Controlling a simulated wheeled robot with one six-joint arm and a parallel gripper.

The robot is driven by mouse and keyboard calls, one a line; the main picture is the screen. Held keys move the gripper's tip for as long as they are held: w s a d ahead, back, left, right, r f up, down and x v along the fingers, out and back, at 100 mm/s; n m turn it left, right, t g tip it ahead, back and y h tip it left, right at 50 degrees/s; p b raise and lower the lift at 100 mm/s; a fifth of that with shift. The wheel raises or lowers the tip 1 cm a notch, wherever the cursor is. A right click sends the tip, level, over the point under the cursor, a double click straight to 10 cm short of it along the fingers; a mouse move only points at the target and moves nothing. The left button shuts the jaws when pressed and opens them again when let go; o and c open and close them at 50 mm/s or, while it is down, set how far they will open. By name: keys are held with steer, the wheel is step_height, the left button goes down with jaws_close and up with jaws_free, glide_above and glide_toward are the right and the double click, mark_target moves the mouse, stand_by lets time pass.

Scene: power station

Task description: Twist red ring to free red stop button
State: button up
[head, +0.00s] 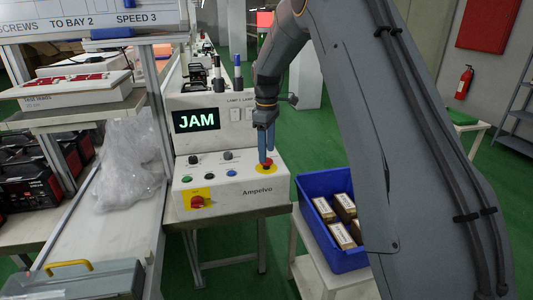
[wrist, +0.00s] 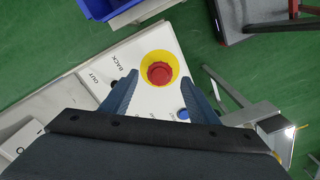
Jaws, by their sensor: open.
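The red stop button (wrist: 160,73) sits on a round yellow plate (wrist: 145,59) on the white control box (head: 231,186). Its red ring surrounds a slightly darker red centre. In the head view, the red button (head: 266,168) is partly hidden by my fingers. My gripper (head: 266,155) points down just over it. In the wrist view, my gripper (wrist: 159,80) is open, with one blue finger on each side of the button. The fingers look apart from the ring. I cannot tell the exact height gap.
A screen (head: 196,121) reading JAM stands behind the box. A red rotary switch (head: 197,202) on a yellow plate is at the box's front left. A blue bin (head: 318,183) with several small cartons stands close on the right. A clear plastic bag (head: 125,165) lies left.

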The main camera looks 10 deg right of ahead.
steer(key=shift+f, duration=1.35)
steer(key=c, duration=1.1)
steer(key=shift+o, duration=0.2)
steer(key=shift+m, duration=0.4)
steer(key=m, duration=0.6)
steer(key=shift+r, duration=0.1)
